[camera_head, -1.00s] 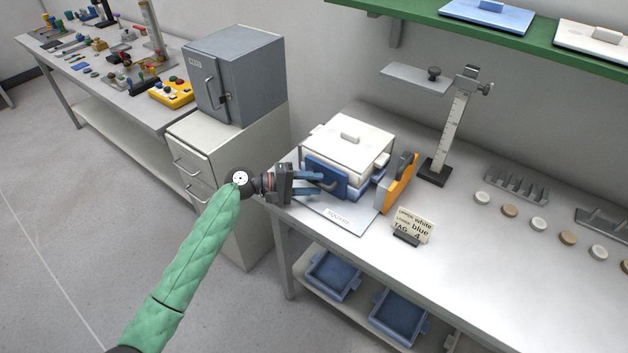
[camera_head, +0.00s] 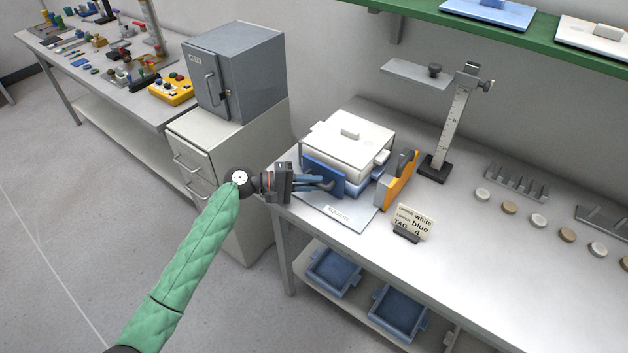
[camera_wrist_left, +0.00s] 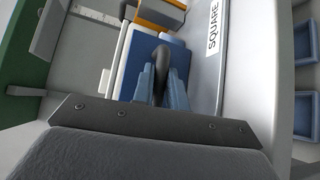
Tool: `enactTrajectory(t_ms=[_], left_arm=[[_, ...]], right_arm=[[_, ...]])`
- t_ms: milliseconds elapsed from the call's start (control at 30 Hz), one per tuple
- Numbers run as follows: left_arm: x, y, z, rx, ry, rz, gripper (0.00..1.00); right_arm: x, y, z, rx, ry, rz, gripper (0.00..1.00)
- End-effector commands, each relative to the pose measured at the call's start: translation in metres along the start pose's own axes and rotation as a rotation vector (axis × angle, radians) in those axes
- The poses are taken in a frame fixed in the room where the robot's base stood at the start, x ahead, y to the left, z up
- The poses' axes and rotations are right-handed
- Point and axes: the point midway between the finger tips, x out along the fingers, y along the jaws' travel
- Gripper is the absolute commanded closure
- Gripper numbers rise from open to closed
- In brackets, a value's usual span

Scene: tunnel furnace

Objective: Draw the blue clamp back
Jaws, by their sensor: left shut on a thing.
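The blue clamp (camera_head: 323,175) is an upright blue plate with a dark handle, at the left side of a stack of trays with a white lid (camera_head: 349,143). My left gripper (camera_head: 322,183) comes in from the left and is shut on the clamp's handle. The left wrist view shows the dark curved handle (camera_wrist_left: 161,62) between the two fingers, with the blue plate (camera_wrist_left: 136,63) behind it. An orange clamp (camera_head: 399,183) stands at the right side of the stack. My right gripper is not in view.
A sign card (camera_head: 413,222) stands in front of the orange clamp. A height gauge (camera_head: 457,120) stands behind. A grey furnace box (camera_head: 255,75) sits on a cabinet to the left. Blue trays (camera_head: 398,312) lie on the lower shelf. A green shelf (camera_head: 500,38) hangs above.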

Motion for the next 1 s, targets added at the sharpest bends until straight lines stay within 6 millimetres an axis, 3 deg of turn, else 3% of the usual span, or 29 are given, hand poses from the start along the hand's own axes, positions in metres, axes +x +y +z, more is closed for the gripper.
enactTrajectory(t_ms=[200, 500, 533, 633, 1000], left_arm=[[-0.022, -0.010, 0.023, -0.002, -0.001, -0.003, 1.00], [-0.025, -0.010, 0.026, -0.003, -0.003, -0.003, 1.00], [-0.025, -0.010, 0.026, -0.003, -0.003, -0.003, 0.84], [-0.025, -0.010, 0.025, -0.003, -0.002, -0.003, 0.64], [-0.028, -0.010, 0.025, -0.001, -0.001, -0.002, 0.64]], right_arm=[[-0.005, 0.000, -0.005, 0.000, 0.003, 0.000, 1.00], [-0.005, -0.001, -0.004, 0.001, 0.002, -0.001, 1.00], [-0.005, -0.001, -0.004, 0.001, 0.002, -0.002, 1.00], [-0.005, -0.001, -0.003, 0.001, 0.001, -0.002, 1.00], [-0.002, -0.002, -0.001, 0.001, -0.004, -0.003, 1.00]])
